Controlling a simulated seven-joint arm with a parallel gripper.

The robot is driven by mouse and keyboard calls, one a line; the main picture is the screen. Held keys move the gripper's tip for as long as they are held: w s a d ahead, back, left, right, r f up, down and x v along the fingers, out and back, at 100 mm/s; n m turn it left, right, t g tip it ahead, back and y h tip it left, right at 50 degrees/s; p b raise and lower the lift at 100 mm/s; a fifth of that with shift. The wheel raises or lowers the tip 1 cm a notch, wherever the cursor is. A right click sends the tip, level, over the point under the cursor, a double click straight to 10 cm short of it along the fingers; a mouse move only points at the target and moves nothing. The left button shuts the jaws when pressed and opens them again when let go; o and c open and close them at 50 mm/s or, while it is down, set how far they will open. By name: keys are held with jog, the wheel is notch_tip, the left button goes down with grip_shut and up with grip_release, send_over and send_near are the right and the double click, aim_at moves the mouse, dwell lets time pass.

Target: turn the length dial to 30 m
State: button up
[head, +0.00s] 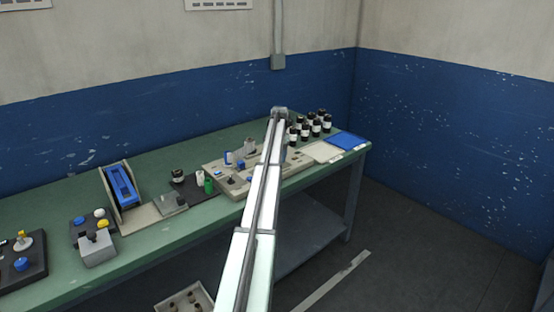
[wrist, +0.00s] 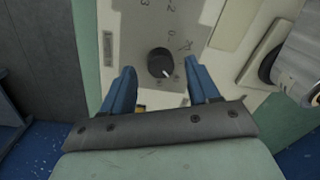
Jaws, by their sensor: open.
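A round black dial knob (wrist: 161,62) sits on a grey scale plate (wrist: 135,40) in the wrist view. A small pale mark shows on the knob's lower edge. Printed digits, among them 0, 2 and 3, lie above it, rotated and partly cut off by the frame. My gripper (wrist: 162,78) is open, with one blue finger left and one right of the knob. I see no finger touching it; the height between cannot be told.
The green bench (head: 150,240) carries several dark bottles (head: 310,125), a blue tray (head: 347,140), a blue holder (head: 121,185) and small knobbed boxes (head: 97,248). In the wrist view a large pale cylinder (wrist: 300,60) and a black round part (wrist: 268,68) stand to the right.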

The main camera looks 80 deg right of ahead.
jog(key=shift+f, duration=0.85)
jog(key=shift+c, duration=0.3)
jog(key=c, duration=1)
jog(key=n, duration=0.3)
jog(key=shift+n, duration=0.4)
jog(key=shift+d+n, duration=0.1)
jog(key=shift+n, duration=1.8)
